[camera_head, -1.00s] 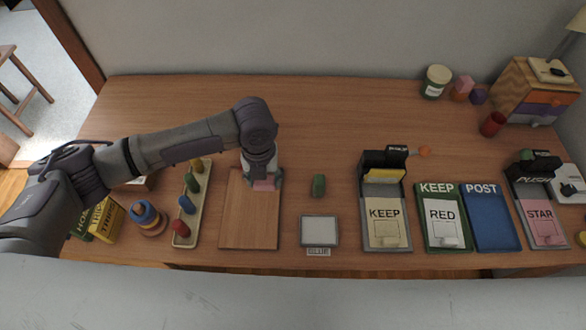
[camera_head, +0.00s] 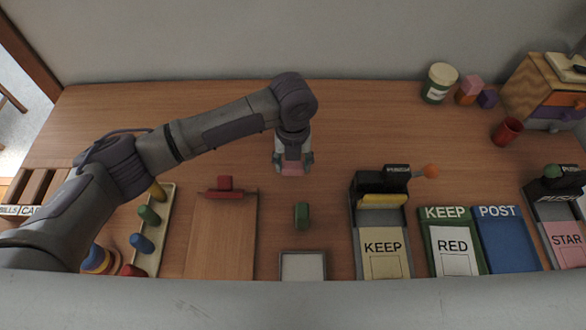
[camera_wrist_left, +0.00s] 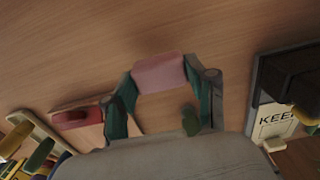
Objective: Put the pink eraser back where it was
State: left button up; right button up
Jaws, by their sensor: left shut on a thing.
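My right gripper is not in view.
A red handled piece (camera_head: 225,187) lies at the board's back edge. A peg tray (camera_head: 152,230) is at left; a KEEP card holder (camera_head: 381,243), a green KEEP tray (camera_head: 452,240) and a blue POST tray (camera_head: 507,239) are at right. The back middle of the table (camera_head: 380,120) is clear.

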aim_at(293, 165)
pick_arm(q)
notch_tip(293, 165, down, 4)
jog(key=shift+r, duration=0.2)
jog(key=shift+f, duration=0.1)
jog(key=o, duration=1.1)
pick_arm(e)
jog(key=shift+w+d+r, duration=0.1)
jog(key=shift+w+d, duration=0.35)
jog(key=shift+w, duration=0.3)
pick_arm(q)
notch_tip(293, 165, up, 12)
jog(key=shift+r+b, duration=0.15)
jog(key=shift+b, duration=0.15)
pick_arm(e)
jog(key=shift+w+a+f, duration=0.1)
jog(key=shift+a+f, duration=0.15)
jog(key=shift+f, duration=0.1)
pick_arm(q)
jog(key=shift+s, duration=0.1)
